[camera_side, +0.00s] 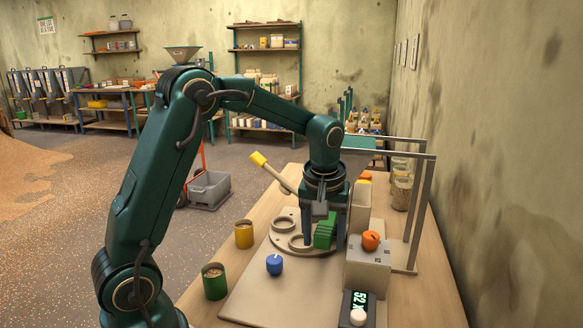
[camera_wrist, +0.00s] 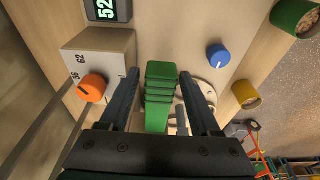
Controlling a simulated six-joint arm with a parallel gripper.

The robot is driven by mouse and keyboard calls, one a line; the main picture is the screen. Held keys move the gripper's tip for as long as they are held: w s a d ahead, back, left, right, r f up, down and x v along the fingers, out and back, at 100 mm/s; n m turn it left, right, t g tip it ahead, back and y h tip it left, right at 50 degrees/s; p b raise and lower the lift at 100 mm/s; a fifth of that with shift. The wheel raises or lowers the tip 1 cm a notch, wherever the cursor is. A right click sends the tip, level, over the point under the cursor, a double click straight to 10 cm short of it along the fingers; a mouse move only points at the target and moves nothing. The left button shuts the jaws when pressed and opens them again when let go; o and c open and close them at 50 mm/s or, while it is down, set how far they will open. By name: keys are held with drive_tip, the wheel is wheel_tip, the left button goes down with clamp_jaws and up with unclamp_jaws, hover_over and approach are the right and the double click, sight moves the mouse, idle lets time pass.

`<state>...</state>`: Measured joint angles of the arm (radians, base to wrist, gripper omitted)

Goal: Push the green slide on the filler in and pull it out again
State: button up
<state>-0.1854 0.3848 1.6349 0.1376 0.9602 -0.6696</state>
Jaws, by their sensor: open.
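The green slide (camera_side: 325,231) is a ribbed green block on the filler, above the beige plate. It also shows in the wrist view (camera_wrist: 161,95), in the middle. The filler's pale box (camera_side: 368,271) carries an orange knob (camera_side: 371,240), also in the wrist view (camera_wrist: 92,88) at left. My gripper (camera_side: 322,243) points down at the slide. In the wrist view my gripper (camera_wrist: 160,76) is open, with one dark finger on each side of the slide and a gap visible on both sides. The slide's lower end is partly hidden by my gripper body.
A blue knob (camera_side: 274,264) sits on the plate near the round holders (camera_side: 285,222). A yellow cup (camera_side: 244,234) and a green cup (camera_side: 214,281) stand at left. A yellow-ended lever (camera_side: 260,160) rises behind. A metal frame (camera_side: 422,215) stands at right. A display (camera_side: 356,304) reads 52.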

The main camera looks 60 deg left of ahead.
drive_tip(key=c, duration=0.9)
drive_tip(key=shift+w+a, duration=2)
drive_tip(key=shift+w, duration=0.1)
drive_tip(key=shift+s+d, duration=0.15)
idle(0.8)
drive_tip(key=shift+s+d, duration=1.95)
drive_tip(key=shift+d, duration=0.05)
drive_tip(key=shift+a, duration=0.1)
idle(0.5)
